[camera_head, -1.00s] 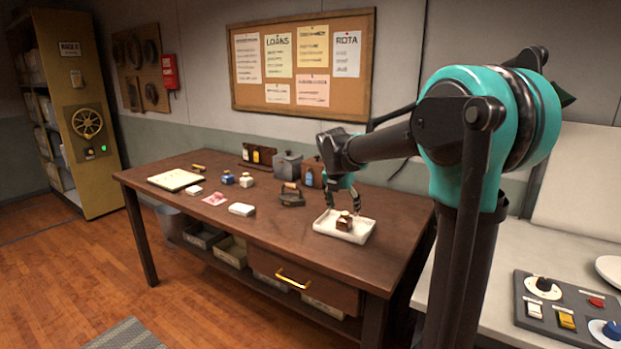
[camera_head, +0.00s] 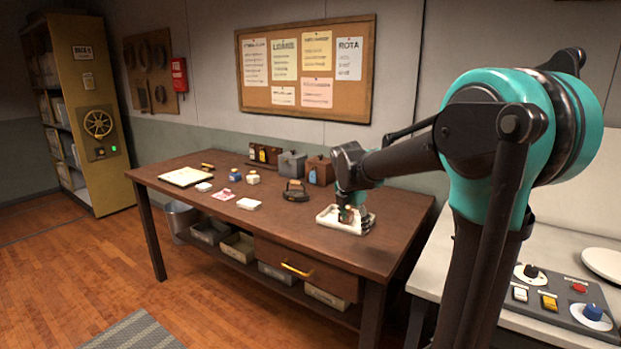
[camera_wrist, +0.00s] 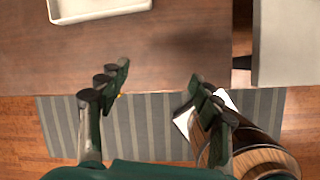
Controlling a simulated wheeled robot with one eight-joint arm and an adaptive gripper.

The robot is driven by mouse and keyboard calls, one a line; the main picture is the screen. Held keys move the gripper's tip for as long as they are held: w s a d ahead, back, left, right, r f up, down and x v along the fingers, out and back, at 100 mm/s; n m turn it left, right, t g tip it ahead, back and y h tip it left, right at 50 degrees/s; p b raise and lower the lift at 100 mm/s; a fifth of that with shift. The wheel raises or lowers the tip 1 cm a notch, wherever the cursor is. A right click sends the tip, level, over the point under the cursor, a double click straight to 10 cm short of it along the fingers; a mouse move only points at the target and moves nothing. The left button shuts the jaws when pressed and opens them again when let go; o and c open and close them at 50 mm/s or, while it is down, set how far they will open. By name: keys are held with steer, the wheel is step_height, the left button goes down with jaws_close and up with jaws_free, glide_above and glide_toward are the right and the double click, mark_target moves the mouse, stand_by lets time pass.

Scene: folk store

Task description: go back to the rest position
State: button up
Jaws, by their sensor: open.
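My gripper (camera_head: 356,217) is in front of the white tray (camera_head: 330,224) on the right part of the wooden table, as the head view shows it. In the wrist view my gripper (camera_wrist: 158,98) is open, with its fingers wide apart and nothing between them. The tray (camera_wrist: 100,14) shows at the upper left there, apart from the fingers. A small brown block (camera_head: 346,215) appears in the tray in the head view, partly hidden by the gripper.
The wooden table (camera_head: 285,231) also holds a dark iron-like tool (camera_head: 295,191), a grey box (camera_head: 291,164) and small jars. A pale counter with a control panel (camera_head: 560,297) stands at right. A striped rug (camera_wrist: 140,130) and a round wooden object (camera_wrist: 262,158) show below in the wrist view.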

steer(key=s+d+f+m, duration=0.2)
steer(key=s+f+m, duration=0.3)
steer(key=s+m, duration=0.3)
steer(key=s+d+f+m+y, duration=0.1)
steer(key=s+f+m, duration=0.5)
steer(key=s+m, duration=0.3)
steer(key=s+d+f+m+y, duration=0.1)
steer(key=s+d+f+m, duration=0.1)
steer(key=s+f+m, duration=0.3)
steer(key=s+m, duration=0.3)
steer(key=s, duration=0.1)
steer(key=shift+d+f, duration=0.15)
steer(key=shift+d, duration=0.15)
